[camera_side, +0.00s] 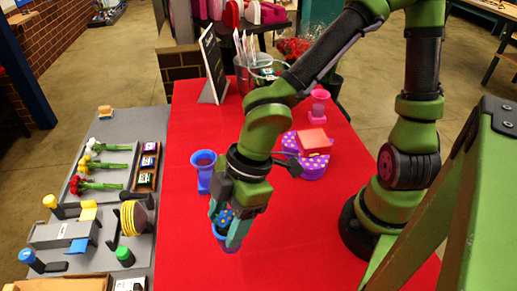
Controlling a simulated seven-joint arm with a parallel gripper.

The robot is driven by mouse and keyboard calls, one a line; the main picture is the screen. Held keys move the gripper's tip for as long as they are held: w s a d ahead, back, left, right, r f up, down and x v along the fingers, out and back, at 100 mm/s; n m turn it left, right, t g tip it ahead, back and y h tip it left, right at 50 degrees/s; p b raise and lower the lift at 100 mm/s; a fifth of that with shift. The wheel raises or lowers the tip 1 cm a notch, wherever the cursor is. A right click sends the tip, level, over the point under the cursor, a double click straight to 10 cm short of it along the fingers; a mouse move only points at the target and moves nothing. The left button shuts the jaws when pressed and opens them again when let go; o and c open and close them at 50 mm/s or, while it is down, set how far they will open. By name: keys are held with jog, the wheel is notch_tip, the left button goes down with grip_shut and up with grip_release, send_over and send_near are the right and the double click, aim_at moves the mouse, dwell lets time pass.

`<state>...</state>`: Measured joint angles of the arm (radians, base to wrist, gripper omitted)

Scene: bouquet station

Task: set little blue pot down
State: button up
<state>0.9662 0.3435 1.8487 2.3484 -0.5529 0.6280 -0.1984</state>
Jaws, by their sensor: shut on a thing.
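The little blue pot (220,230) is between the fingers of my gripper (230,234), which is shut on it. Something dark blue with pale dots shows in or at the top of the pot. The pot is low over the red table (290,262); I cannot tell whether its base touches the cloth. My wrist and fingers hide part of the pot.
A blue vase (204,172) stands just behind and left of my gripper. A grey side table (110,200) holds flowers and tools.

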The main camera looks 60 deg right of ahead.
jog(key=shift+s+a+f, duration=0.1)
jog(key=shift+s+f, duration=0.1)
jog(key=shift+f, duration=0.45)
jog(key=shift+w+f, duration=0.2)
jog(key=shift+f, duration=1.2)
jog(key=shift+f, duration=0.1)
jog(key=shift+f, duration=1.75)
jog(key=shift+f, duration=0.1)
jog(key=o, duration=1.3)
jog(key=shift+o, duration=0.2)
